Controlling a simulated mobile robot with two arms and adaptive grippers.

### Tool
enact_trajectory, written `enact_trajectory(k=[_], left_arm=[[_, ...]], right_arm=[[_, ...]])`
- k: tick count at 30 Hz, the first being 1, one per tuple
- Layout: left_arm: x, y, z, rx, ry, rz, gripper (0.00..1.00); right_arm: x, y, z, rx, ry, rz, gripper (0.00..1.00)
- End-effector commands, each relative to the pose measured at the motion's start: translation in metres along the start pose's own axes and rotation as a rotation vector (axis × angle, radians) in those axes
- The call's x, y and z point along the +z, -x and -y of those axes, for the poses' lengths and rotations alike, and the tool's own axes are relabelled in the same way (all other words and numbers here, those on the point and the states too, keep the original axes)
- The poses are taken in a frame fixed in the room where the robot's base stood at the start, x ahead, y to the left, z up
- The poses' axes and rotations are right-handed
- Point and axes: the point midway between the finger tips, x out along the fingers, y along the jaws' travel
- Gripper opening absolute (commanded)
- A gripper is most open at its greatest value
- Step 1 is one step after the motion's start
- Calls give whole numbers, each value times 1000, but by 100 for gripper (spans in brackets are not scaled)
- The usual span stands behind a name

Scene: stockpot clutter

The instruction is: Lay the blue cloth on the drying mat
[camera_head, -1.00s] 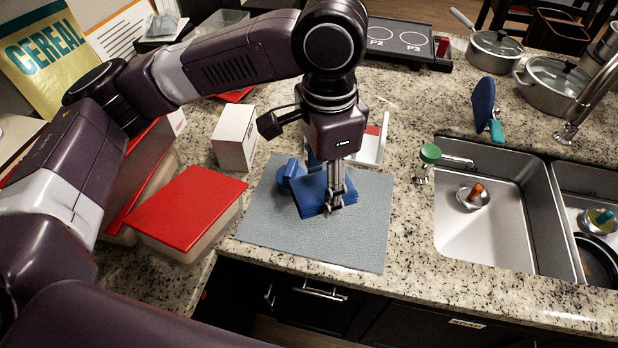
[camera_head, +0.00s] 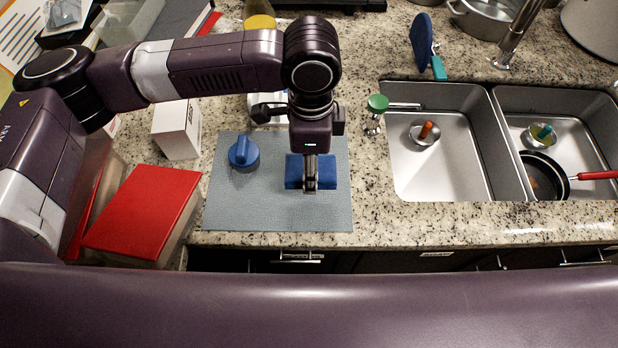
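The folded blue cloth (camera_head: 295,172) is over the right half of the grey-blue drying mat (camera_head: 240,210). My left gripper (camera_head: 311,188) comes down onto it from above. Its fingertips look close together at the cloth's front edge, with the cloth between them. The gripper hides the middle of the cloth. I cannot tell whether the cloth's underside touches the mat or hangs just above it. My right gripper is out of view.
A blue knobbed object (camera_head: 243,152) stands on the mat's left half. A white box (camera_head: 177,130) and a red-lidded container (camera_head: 143,213) are left of the mat. A green-topped tap (camera_head: 377,104) and the sink (camera_head: 437,165) are to the right. The mat's front strip is bare.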

Motion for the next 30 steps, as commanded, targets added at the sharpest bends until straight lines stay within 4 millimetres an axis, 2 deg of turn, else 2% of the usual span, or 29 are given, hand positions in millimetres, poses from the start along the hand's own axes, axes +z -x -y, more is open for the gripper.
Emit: enact_trajectory(k=[5,11,17,28,29,30], left_arm=[[0,-23,0,1,1,0,27],[0,-38,-1,2,1,1,27],[0,-67,0,1,1,1,27],[0,-73,0,0,1,-1,27],[0,-74,0,0,1,-1,47],[0,-73,0,-1,0,-1,52]], right_arm=[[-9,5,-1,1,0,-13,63],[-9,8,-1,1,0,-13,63],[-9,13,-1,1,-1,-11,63],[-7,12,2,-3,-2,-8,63],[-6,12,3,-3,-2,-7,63],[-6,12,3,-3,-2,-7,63]])
